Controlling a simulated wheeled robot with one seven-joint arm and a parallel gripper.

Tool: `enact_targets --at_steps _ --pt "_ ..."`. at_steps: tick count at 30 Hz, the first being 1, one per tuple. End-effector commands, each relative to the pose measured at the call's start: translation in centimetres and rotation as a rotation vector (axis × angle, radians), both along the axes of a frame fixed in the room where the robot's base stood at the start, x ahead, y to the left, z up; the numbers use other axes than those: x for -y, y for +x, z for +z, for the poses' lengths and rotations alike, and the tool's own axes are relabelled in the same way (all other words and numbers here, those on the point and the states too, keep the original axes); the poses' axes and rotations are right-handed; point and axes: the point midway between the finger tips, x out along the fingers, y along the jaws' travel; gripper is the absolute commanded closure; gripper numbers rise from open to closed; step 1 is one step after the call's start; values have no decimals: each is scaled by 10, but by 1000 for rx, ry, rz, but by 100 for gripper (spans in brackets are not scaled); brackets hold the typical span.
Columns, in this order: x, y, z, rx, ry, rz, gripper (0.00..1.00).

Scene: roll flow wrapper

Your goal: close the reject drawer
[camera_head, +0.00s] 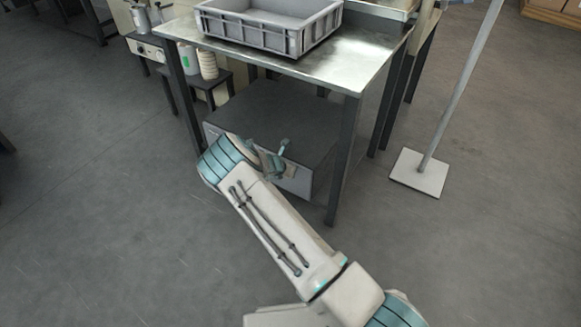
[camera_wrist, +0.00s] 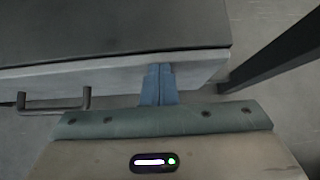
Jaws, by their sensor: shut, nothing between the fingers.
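The reject drawer appears to be the dark-topped grey box (camera_head: 270,115) under the metal table. In the wrist view its pale front face (camera_wrist: 110,76) runs across the picture, with the dark top (camera_wrist: 110,28) behind it. A bar handle (camera_wrist: 55,104) stands out from the front at the left. My gripper (camera_wrist: 158,72) is shut and empty, its fingertips at the front face to the right of the handle. I cannot tell whether they touch it. In the head view my arm hides part of the front, and my gripper (camera_head: 278,158) is by it.
The metal table (camera_head: 345,65) carries a grey crate (camera_head: 270,42). A dark table leg (camera_wrist: 275,52) stands right of the drawer. A pole on a pale base plate (camera_head: 419,172) stands further right. A low stand with containers (camera_head: 208,65) is at the left. Floor in front is clear.

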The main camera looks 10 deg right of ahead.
Motion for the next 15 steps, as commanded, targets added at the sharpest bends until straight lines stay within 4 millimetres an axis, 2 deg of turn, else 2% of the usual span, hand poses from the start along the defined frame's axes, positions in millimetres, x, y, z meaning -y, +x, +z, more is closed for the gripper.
enact_targets --at_steps 8,15 --pt "3 1 2 6 -1 -4 100" --pt "-24 -22 2 3 -1 -1 100"
